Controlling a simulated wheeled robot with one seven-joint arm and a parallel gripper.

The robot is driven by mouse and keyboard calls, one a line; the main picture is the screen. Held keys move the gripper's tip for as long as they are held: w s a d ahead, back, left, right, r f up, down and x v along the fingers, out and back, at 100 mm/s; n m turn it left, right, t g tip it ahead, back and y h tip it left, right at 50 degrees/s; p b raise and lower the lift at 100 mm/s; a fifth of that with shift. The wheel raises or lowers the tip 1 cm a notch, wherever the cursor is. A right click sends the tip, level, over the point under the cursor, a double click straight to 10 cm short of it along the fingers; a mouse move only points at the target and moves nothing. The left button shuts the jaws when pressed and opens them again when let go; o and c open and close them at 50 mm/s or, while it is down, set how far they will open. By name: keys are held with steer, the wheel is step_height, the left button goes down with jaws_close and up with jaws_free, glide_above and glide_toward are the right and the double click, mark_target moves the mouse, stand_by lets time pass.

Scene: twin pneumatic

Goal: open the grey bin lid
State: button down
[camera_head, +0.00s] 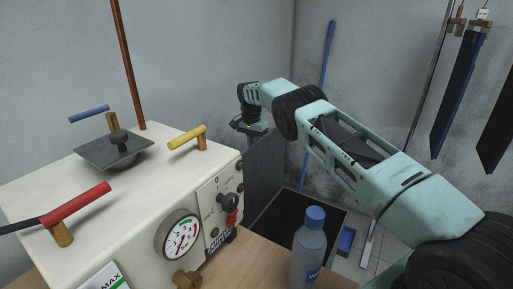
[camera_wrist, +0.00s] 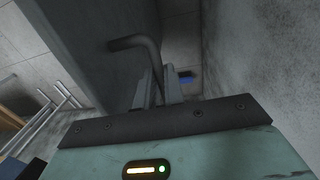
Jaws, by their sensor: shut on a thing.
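The grey bin lid (camera_head: 265,170) stands raised, close to upright, behind the machine in the head view. Beside it the bin's dark opening (camera_head: 312,222) shows, partly hidden by the bottle. In the wrist view the lid (camera_wrist: 92,40) is a large grey panel on the left, with a bent dark bar handle (camera_wrist: 132,43) on it. My gripper (camera_wrist: 160,88) is shut on the handle, whose lower end runs between the fingers. In the head view my gripper (camera_head: 246,128) is at the lid's upper edge, and its fingertips are hard to make out.
A white machine (camera_head: 130,180) with coloured levers and a gauge fills the left. A blue-capped bottle (camera_head: 308,250) stands on the wooden table (camera_head: 262,262). A blue pole (camera_head: 323,85) leans near the corner. Walls are close behind my gripper.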

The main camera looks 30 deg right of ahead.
steer(key=shift+w+a+f, duration=0.1)
steer(key=shift+a+f, duration=0.35)
steer(key=shift+f, duration=0.1)
steer(key=c, duration=1.5)
jaws_free()
steer(key=shift+w, duration=0.15)
step_height(320, 180, up, 10)
steer(key=p, duration=0.2)
steer(key=shift+r+p, duration=0.15)
steer(key=shift+p, duration=0.15)
